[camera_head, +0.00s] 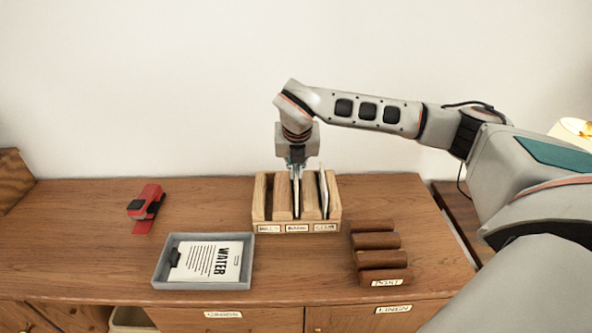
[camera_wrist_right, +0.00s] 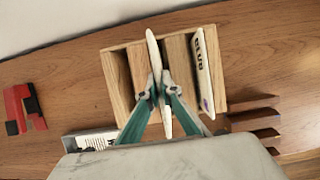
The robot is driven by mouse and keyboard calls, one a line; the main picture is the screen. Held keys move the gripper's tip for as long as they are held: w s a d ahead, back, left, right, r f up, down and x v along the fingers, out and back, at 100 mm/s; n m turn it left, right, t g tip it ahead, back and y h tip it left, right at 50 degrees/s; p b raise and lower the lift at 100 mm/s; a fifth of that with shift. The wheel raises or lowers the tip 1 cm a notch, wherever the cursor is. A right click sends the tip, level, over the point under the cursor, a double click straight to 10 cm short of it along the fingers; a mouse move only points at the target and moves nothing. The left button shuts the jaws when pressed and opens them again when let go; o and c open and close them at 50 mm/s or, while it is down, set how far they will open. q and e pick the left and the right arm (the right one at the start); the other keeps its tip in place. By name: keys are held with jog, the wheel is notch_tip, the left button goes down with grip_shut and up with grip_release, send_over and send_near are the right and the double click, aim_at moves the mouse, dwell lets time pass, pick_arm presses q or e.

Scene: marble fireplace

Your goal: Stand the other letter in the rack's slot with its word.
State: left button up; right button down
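The wooden rack (camera_head: 260,205) stands on the cabinet top, with three slots and a small label in front of each. The middle label looks like "BANK"; the others are too small to read surely. My right gripper (camera_head: 296,172) points down over the rack, its fingers shut on a pale letter (camera_wrist_right: 154,55). That letter stands on edge in the middle slot, between the two inner dividers. Another letter (camera_wrist_right: 204,70) leans in the right slot; its word looks like "CLUB". It also shows in the head view (camera_head: 323,190). My left gripper is out of view.
A grey tray (camera_head: 203,286) front left of the rack holds a sheet marked "WATER" (camera_head: 205,262). A dark brown slotted holder (camera_head: 380,258) stands front right. A red and black object (camera_head: 147,205) lies at the left. The wall is close behind the rack.

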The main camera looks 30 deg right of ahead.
jog(key=shift+f+b, duration=0.85)
jog(key=shift+f, duration=0.8)
jog(key=c, duration=2.2)
grip_release()
